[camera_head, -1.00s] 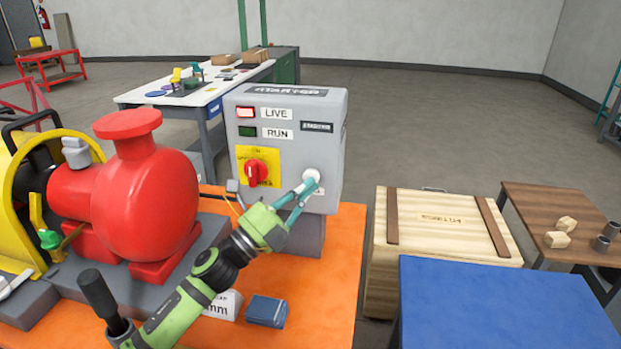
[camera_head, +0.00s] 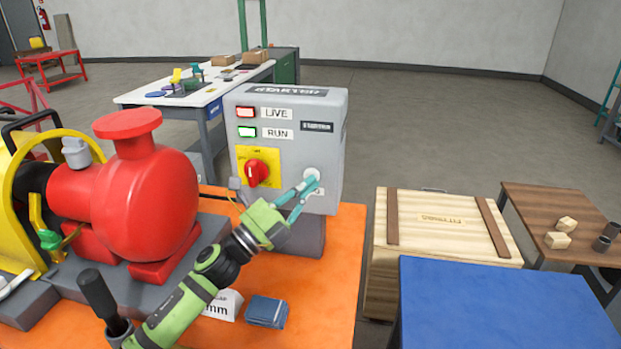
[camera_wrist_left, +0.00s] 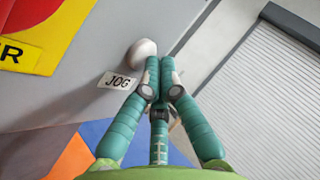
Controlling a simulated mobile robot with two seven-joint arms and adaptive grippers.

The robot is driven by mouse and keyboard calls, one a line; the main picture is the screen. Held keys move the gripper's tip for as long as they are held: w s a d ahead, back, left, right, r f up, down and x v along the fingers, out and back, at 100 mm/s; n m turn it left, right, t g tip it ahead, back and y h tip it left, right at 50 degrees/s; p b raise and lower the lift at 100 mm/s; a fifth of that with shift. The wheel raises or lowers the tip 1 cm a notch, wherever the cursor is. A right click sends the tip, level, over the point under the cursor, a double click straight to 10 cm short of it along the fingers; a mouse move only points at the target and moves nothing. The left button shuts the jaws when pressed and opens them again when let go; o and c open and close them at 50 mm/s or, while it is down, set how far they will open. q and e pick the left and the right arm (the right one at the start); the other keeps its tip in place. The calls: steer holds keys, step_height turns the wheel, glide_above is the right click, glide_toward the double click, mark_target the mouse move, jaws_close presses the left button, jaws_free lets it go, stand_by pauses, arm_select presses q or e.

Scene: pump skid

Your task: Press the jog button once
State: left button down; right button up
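The grey starter box (camera_head: 285,205) stands on the orange skid base. The white round jog button (camera_head: 312,175) is on its front face at lower right; it also shows in the left wrist view (camera_wrist_left: 141,52), above the JOG label (camera_wrist_left: 118,82). My left gripper (camera_head: 314,184) has its teal fingertips at the button. In the left wrist view my fingers (camera_wrist_left: 160,75) are together, their tips at the button's right edge, apparently touching it. The LIVE lamp (camera_head: 246,113) glows red and the RUN lamp (camera_head: 247,132) glows green. My right gripper is not visible.
A red rotary switch (camera_head: 257,173) on a yellow plate is left of the button. The red pump (camera_head: 150,200) stands to the left. A wooden crate (camera_head: 440,262) and a blue-topped table (camera_head: 500,305) are at right.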

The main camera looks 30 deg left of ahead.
arm_select(q)
steer(key=shift+s, duration=0.1)
steer(key=shift+s+d, duration=0.2)
steer(key=shift+s, duration=0.55)
steer(key=shift+s, duration=0.1)
steer(key=shift+s+d+p, duration=0.2)
steer(key=shift+s, duration=0.55)
steer(key=shift+s+d+p, duration=0.15)
steer(key=shift+s+d, duration=0.05)
steer(key=shift+s, duration=0.6)
steer(key=shift+s+d+p, duration=0.2)
steer(key=shift+s, duration=0.55)
